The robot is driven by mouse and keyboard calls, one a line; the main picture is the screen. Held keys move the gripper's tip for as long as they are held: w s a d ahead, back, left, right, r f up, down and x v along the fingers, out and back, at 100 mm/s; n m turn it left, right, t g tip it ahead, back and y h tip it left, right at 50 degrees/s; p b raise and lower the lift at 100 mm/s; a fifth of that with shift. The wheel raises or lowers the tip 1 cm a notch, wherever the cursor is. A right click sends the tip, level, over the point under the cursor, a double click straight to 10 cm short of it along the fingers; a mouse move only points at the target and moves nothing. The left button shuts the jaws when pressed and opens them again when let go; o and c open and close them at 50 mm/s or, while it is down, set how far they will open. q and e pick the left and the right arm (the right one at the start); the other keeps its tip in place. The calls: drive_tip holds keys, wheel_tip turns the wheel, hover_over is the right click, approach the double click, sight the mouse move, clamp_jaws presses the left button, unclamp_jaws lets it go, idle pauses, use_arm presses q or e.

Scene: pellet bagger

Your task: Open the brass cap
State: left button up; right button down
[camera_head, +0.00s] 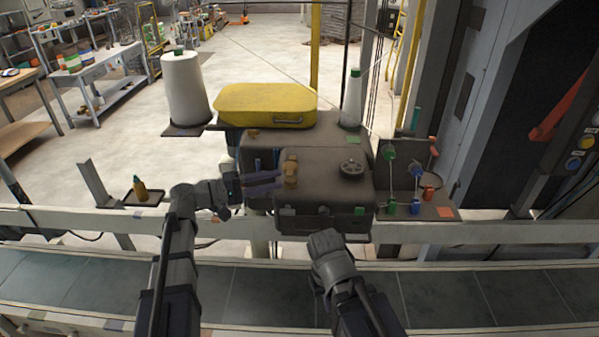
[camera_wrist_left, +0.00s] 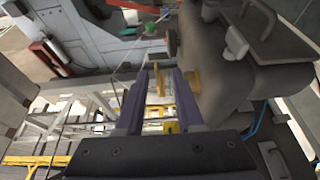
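The brass cap (camera_head: 290,168) sits on the left front of the dark machine housing (camera_head: 330,190). In the left wrist view a brass piece (camera_wrist_left: 160,82) shows between the fingers, and more brass (camera_wrist_left: 193,79) shows by the right finger. My left gripper (camera_head: 281,180) is open, its two purple-grey fingers pointing right, with the tips at the cap. In the left wrist view the fingers (camera_wrist_left: 160,88) are apart on either side of the brass piece; I cannot tell whether they touch it. My right arm (camera_head: 330,250) is low in front of the housing; its fingers are not discernible.
A black handwheel (camera_head: 352,168) is right of the cap. A yellow lid (camera_head: 265,104) and a white thread cone (camera_head: 186,88) stand behind. A side tray (camera_head: 440,212) holds small coloured parts. A pale rail (camera_head: 500,232) and conveyor (camera_head: 460,298) run in front.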

sight(290, 168)
use_arm(q)
drive_tip(key=shift+w+d+r, duration=0.2)
drive_tip(key=shift+w+d, duration=0.05)
drive_tip(key=shift+w, duration=0.1)
drive_tip(key=shift+a, duration=0.1)
drive_tip(key=shift+x, duration=3.95)
drive_tip(key=shift+r, duration=0.1)
drive_tip(key=shift+c, duration=0.2)
clamp_jaws()
